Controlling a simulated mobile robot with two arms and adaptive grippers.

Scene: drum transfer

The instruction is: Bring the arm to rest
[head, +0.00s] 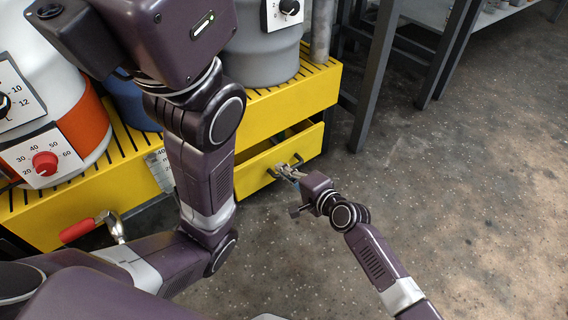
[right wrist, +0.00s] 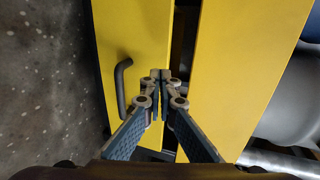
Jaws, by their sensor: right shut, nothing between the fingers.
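My right gripper (head: 287,170) is in front of a partly pulled-out yellow drawer (head: 251,170), close to its dark handle. In the right wrist view its fingertips (right wrist: 160,75) are together with nothing between them. There the dark bar handle (right wrist: 121,88) stands to the left of the fingers, apart from them and not gripped. My left arm (head: 203,165) folds upward through the middle of the head view, and its gripper does not show.
A yellow slotted platform (head: 290,98) above the drawer bears a grey drum (head: 262,55) and a white-and-orange drum (head: 45,85). A red-handled valve (head: 82,228) is at the left. Dark bench legs (head: 377,75) stand behind. The speckled floor (head: 470,190) at the right is clear.

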